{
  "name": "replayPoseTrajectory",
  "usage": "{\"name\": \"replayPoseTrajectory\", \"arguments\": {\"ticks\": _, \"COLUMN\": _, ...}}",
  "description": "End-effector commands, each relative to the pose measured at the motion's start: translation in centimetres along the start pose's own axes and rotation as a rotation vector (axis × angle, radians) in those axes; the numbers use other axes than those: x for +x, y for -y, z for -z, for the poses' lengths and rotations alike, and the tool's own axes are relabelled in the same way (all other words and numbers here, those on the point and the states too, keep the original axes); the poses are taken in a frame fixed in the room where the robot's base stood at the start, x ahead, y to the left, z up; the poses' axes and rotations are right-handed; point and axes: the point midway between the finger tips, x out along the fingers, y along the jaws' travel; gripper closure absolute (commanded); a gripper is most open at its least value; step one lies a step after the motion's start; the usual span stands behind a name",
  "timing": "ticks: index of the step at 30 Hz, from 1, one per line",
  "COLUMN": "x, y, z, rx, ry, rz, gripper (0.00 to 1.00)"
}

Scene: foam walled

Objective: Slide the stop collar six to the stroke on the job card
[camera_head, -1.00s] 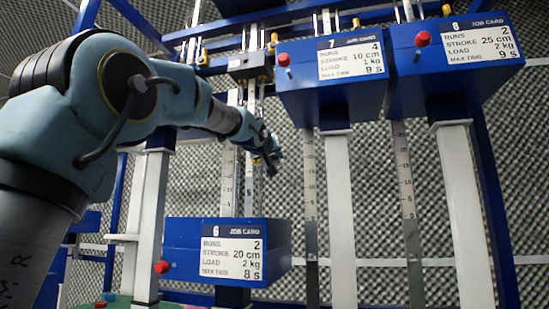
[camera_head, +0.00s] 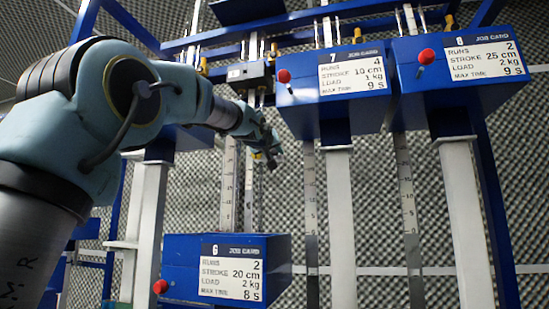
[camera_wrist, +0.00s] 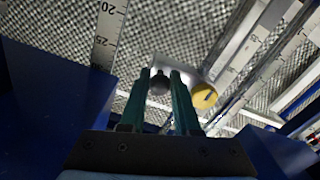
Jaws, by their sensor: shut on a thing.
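The job card for six (camera_head: 231,272) is on a blue box low in the head view. It reads runs 2, stroke 20 cm, load 2 kg, max time 8 s. Graduated rails (camera_head: 228,185) rise above that box. My gripper (camera_head: 270,158) is at these rails, above the box. In the wrist view, its two green fingers (camera_wrist: 166,78) are closed on a dark round knob (camera_wrist: 159,84), which I take to be the stop collar's. A yellow disc (camera_wrist: 204,96) is just right of the fingers. The collar's body and its scale reading are mostly hidden.
Blue boxes seven (camera_head: 305,105) and eight (camera_head: 405,90) hang to the right, each with a card and red knob. White posts (camera_head: 341,215) stand below them. A dark block (camera_head: 250,75) sits on the rails above my gripper. A scale (camera_wrist: 108,30) shows 20 and 25.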

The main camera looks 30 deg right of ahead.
Motion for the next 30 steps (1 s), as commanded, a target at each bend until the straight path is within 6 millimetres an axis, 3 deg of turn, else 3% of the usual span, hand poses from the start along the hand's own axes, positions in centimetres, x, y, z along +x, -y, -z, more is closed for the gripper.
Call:
{"name": "replayPoseTrajectory", "arguments": {"ticks": 1, "x": 0.0, "y": -0.6, "z": 1.9, "rx": -0.001, "ry": -0.004, "rz": -0.002, "gripper": 1.00}}
{"name": "replayPoseTrajectory", "arguments": {"ticks": 6, "x": 0.0, "y": -1.3, "z": 4.0, "rx": 0.000, "ry": -0.004, "rz": -0.001, "gripper": 1.00}}
{"name": "replayPoseTrajectory", "arguments": {"ticks": 19, "x": 0.0, "y": -1.4, "z": 4.3, "rx": 0.000, "ry": -0.003, "rz": -0.001, "gripper": 1.00}}
{"name": "replayPoseTrajectory", "arguments": {"ticks": 20, "x": 0.0, "y": -1.4, "z": 4.3, "rx": 0.000, "ry": -0.003, "rz": -0.001, "gripper": 0.67}}
{"name": "replayPoseTrajectory", "arguments": {"ticks": 27, "x": 0.0, "y": -1.4, "z": 4.3, "rx": 0.000, "ry": -0.002, "rz": -0.001, "gripper": 0.40}}
{"name": "replayPoseTrajectory", "arguments": {"ticks": 30, "x": 0.0, "y": -1.4, "z": 4.2, "rx": 0.000, "ry": -0.002, "rz": -0.001, "gripper": 0.39}}
